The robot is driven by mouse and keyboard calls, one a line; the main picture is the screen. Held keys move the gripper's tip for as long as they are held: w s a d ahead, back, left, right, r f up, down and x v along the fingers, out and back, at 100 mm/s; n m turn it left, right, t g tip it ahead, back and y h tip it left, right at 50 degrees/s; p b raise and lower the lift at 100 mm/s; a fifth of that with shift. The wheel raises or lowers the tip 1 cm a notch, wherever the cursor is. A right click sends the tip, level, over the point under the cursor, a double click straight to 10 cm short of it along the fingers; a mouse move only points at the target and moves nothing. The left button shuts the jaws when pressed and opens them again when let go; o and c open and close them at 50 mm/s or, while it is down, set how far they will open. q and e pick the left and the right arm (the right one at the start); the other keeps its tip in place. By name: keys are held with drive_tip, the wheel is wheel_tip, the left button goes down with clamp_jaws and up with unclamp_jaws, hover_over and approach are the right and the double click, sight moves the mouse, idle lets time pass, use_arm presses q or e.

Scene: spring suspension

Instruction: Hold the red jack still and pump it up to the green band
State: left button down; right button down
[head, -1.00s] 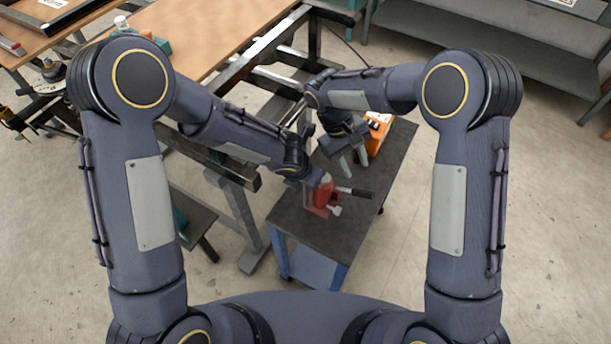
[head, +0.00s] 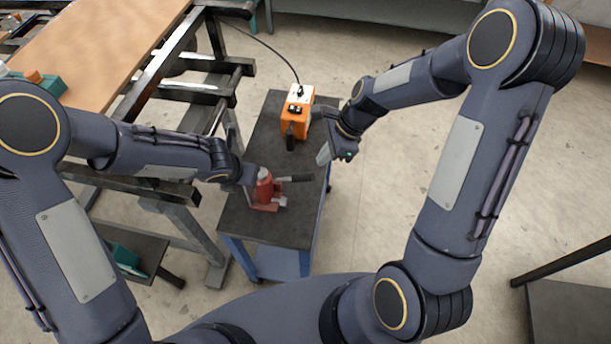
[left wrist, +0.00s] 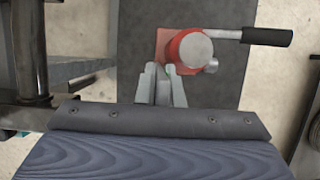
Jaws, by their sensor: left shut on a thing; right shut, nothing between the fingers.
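The red jack (head: 264,192) stands on the dark top of a small cart (head: 243,222). Its lever with a black grip (head: 297,178) points right, nearly level. My left gripper (head: 249,176) is shut on the jack from the left and partly hides it. In the left wrist view the fingers (left wrist: 164,82) meet the near side of the red jack body (left wrist: 178,47), and the lever (left wrist: 266,37) extends right. My right gripper (head: 326,153) is shut and empty, above the cart's right edge, apart from the lever. I cannot make out the green band.
An orange box (head: 295,118) with a white top and a cable stands at the cart's far end, close to my right gripper. A wooden-topped bench (head: 110,55) with a metal frame is at left. Open floor lies right of the cart.

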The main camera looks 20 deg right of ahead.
drive_tip(key=shift+d+m, duration=0.2)
drive_tip(key=shift+m, duration=0.2)
